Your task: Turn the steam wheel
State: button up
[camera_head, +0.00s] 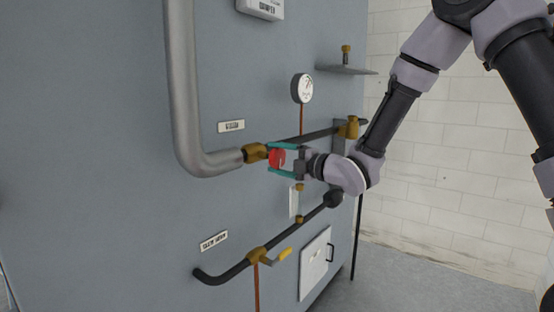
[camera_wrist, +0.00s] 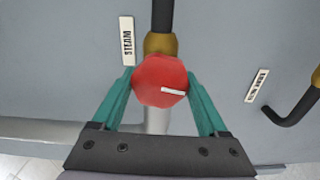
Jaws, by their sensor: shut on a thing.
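The steam wheel (camera_wrist: 160,80) is a red, roughly round knob with a white mark on its face. It sits on a brass valve fitting (camera_wrist: 160,43) on a pipe, beside a label reading STEAM (camera_wrist: 128,41). The wheel also shows in the head view (camera_head: 276,158), partly hidden by my gripper. My gripper (camera_wrist: 160,82) has teal fingers, one on each side of the wheel, and is shut on it. In the head view my gripper (camera_head: 282,158) reaches the wheel from the right.
A thick grey pipe (camera_head: 185,90) runs down to the valve. A gauge (camera_head: 302,88) and a small shelf (camera_head: 346,69) are above my gripper. A lower dark pipe (camera_head: 285,235) has a yellow-handled valve (camera_head: 284,254). Open floor (camera_head: 420,280) lies at the lower right.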

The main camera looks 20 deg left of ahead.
jog(key=shift+f, duration=0.1)
jog(key=o, duration=1.3)
jog(key=shift+c, duration=0.2)
jog(key=v, duration=1)
jog(key=shift+s+d, duration=0.15)
jog(key=shift+d, duration=0.2)
